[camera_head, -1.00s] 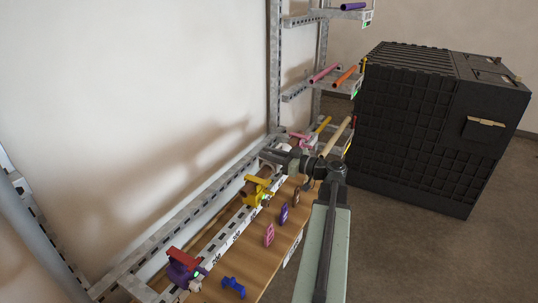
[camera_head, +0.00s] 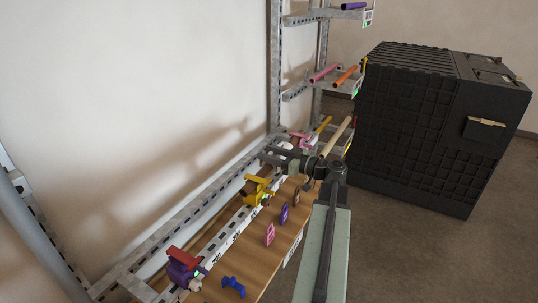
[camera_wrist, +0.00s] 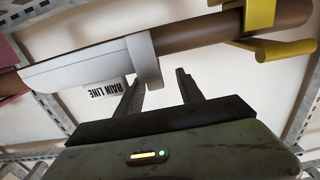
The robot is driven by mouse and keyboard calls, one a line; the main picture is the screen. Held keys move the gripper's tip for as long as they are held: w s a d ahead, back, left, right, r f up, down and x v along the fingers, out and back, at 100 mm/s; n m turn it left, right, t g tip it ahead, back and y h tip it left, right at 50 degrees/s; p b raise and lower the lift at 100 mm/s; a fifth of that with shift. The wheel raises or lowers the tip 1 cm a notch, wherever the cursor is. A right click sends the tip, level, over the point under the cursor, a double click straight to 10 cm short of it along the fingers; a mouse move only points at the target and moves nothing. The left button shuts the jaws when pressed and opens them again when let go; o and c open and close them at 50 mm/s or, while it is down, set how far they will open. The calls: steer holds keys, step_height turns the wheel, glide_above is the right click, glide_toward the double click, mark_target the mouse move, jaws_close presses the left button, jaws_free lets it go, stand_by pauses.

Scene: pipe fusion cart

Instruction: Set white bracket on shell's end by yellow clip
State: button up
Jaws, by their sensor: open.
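A brown pipe (camera_wrist: 200,32) runs across the wrist view. A white shell (camera_wrist: 85,65) lies along it, left of the yellow clip (camera_wrist: 262,15). The yellow clip also shows in the head view (camera_head: 257,190). The white bracket (camera_wrist: 146,58) sits across the shell's right end, the end by the yellow clip, with its lower part hanging toward my fingers. A short stretch of bare pipe separates bracket and clip. My gripper (camera_wrist: 160,88) is open and empty just below the bracket, one finger on each side, apparently apart from it. In the head view my gripper (camera_head: 272,156) partly hides the shell and bracket.
A "RAIN LINE" label (camera_wrist: 106,89) sits under the shell. Pink, purple and brown pieces and a blue piece (camera_head: 233,286) stand on the wooden shelf (camera_head: 258,262). A purple and red clip (camera_head: 183,266) is nearer. A black crate (camera_head: 430,130) stands right.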

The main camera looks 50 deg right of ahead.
steer(key=v, duration=0.7)
steer(key=shift+s, duration=0.4)
